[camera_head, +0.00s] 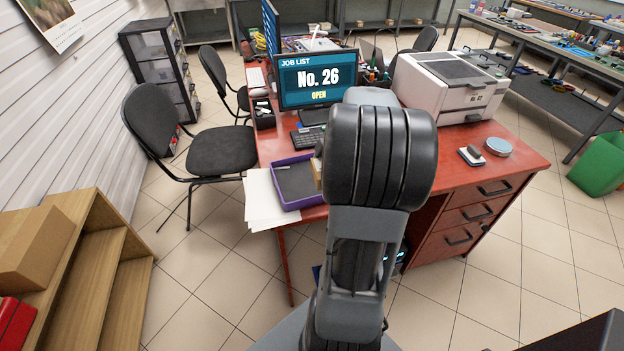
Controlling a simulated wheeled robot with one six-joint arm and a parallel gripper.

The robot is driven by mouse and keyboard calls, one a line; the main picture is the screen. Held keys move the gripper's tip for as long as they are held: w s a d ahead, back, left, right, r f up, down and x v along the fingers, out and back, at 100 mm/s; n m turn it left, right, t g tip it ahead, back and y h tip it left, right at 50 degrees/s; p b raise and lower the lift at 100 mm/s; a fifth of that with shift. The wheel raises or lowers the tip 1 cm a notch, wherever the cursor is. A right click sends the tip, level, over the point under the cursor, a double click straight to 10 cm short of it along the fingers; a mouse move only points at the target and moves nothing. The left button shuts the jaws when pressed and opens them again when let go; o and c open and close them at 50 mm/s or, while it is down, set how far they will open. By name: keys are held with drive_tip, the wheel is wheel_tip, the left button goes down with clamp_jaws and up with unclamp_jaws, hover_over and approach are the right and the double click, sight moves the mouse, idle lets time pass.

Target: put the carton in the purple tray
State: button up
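The purple tray (300,204) lies on the red desk with a dark grey bottom. A small tan piece, probably the carton (317,172), shows at the tray's right side, just left of my arm. Most of it is hidden behind my arm. I cannot tell whether it is held, resting on the tray or above it. My arm rises through the middle of the view and hides my gripper, so its fingers do not show.
The red desk (515,164) also bears white papers (262,200) beside the tray, a keyboard, a monitor (318,80) reading "No. 26 OPEN", a printer (450,85) and a round tin (498,147). A black chair (205,150) stands left; wooden shelving holds a brown box (35,250).

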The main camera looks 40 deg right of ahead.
drive_tip(key=shift+w+d, duration=0.15)
drive_tip(key=shift+w, duration=0.05)
drive_tip(key=w+f+p, duration=0.1)
drive_tip(key=w+f, duration=0.2)
drive_tip(key=w, duration=0.5)
hover_over(293, 184)
drive_tip(key=s+d, duration=0.1)
drive_tip(key=s, duration=0.1)
drive_tip(key=f, duration=0.5)
drive_tip(key=shift+w+d+f, duration=0.1)
drive_tip(key=shift+w, duration=0.1)
drive_tip(key=shift+w+f+p, duration=0.3)
drive_tip(key=shift+w+f, duration=0.25)
drive_tip(key=shift+f, duration=1.7)
drive_tip(key=shift+f, duration=0.2)
drive_tip(key=o, duration=0.7)
drive_tip(key=shift+r, duration=0.1)
